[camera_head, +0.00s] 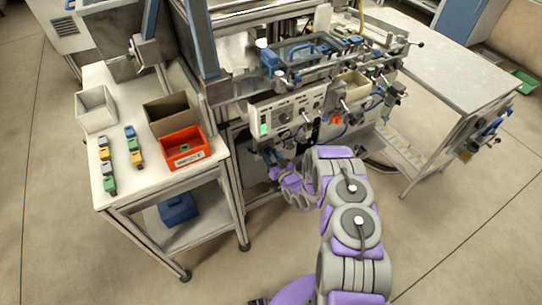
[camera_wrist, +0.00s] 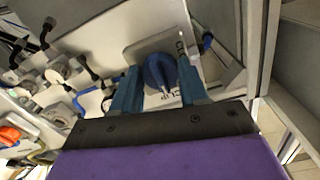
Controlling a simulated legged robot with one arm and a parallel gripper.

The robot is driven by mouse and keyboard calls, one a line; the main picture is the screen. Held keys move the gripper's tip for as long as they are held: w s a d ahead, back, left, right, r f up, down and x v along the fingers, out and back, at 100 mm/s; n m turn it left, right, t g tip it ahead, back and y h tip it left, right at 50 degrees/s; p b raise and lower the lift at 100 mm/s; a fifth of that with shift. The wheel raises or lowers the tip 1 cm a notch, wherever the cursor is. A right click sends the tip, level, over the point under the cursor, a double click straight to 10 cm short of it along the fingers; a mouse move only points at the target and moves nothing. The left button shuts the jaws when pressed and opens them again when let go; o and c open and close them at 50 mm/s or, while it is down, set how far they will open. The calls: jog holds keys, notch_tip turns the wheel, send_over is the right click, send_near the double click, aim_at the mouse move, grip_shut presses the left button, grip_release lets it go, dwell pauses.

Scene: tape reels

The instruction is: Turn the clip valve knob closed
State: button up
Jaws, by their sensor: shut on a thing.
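In the wrist view the clip valve knob (camera_wrist: 160,72) is round and dark blue, on a pale plate (camera_wrist: 142,47) with partly readable lettering. My gripper (camera_wrist: 160,82) has its two blue fingers on either side of the knob, shut on it. The near part of the knob and the rest of the lettering are partly hidden by the fingers. In the head view my gripper (camera_head: 272,160) is at the lower front of the machine, below the control panel; the knob is too small to tell there.
The machine panel (camera_head: 288,115) has several knobs and a green display. In the wrist view, hoses and fittings (camera_wrist: 60,70) lie left of the knob and a metal frame post (camera_wrist: 258,50) stands close on the right. A bench (camera_head: 100,170) with bins stands at left.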

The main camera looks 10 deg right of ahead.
jog(key=shift+c, duration=1.2)
jog(key=shift+n, duration=0.3)
jog(key=n+p, duration=0.3)
jog(key=n, duration=0.4)
jog(key=shift+r+p, duration=0.15)
jog(key=shift+p, duration=0.25)
jog(key=n+p, duration=0.3)
jog(key=n, duration=0.1)
jog(key=n+p, duration=0.2)
jog(key=shift+n, duration=0.4)
jog(key=shift+s+f+n+p, duration=0.1)
jog(key=shift+f+n+p, duration=0.1)
jog(key=shift+n, duration=0.65)
jog(key=shift+f+n+p, duration=0.1)
jog(key=shift+n+p, duration=0.05)
jog(key=shift+n, duration=0.7)
